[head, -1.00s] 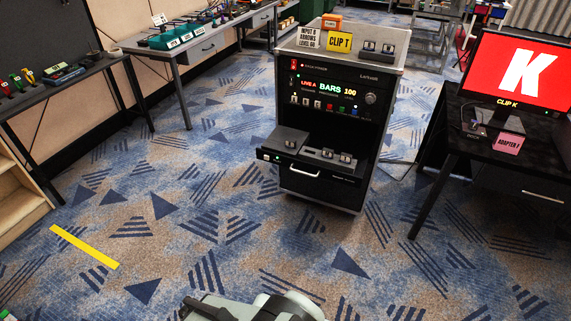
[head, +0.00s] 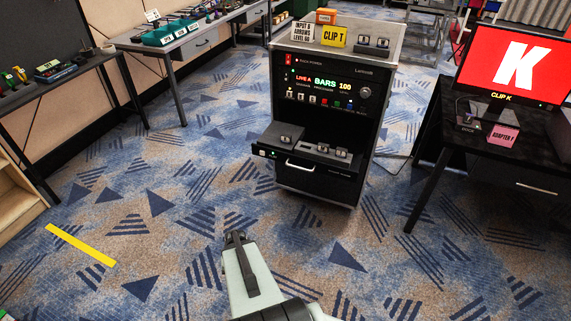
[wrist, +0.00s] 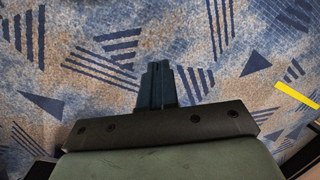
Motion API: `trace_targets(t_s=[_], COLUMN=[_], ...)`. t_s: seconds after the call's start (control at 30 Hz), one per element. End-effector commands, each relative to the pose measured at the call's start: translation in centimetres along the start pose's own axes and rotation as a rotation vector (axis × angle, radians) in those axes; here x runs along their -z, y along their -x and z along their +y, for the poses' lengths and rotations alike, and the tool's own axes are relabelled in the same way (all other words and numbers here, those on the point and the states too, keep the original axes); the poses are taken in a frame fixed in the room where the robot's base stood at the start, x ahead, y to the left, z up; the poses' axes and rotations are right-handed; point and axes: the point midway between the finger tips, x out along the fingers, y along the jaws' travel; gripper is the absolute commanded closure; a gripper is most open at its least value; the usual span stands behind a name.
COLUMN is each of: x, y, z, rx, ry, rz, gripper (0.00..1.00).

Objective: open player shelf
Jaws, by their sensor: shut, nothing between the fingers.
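The player shelf (head: 262,151) is a black pull-out tray with a light handle on its front, low in the dark rack cabinet (head: 330,128). It sticks out from the cabinet front and bears a dark box and several small silver-topped pieces. My gripper (head: 234,238) is in front of the cabinet, above the carpet and apart from the shelf. In the wrist view my gripper (wrist: 158,78) has its fingers together with nothing between them, over bare carpet. The shelf does not show in the wrist view.
A yellow CLIP T card (head: 334,37) and a white card stand on the cabinet top. A black desk (head: 500,130) with a red K screen (head: 520,62) stands at the right. Benches (head: 175,50) line the left. The carpet between is clear apart from a yellow strip (head: 80,245).

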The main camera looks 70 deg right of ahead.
Motion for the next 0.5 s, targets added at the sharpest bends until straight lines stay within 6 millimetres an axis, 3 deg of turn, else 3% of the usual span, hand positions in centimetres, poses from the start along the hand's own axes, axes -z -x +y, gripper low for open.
trace_targets(t_s=[0.1,0.2,0.3,0.5], x=[6.2,10.9,14.9,20.6], y=[2.3,4.7,7.2,12.4], z=[1.1,1.8,2.4,3.7], rx=[0.095,0.170,0.242,0.382], ry=[-0.156,-0.288,-0.416,-0.666], rz=[0.214,0.399,0.574,0.892], gripper=[1.00,1.00,1.00,1.00])
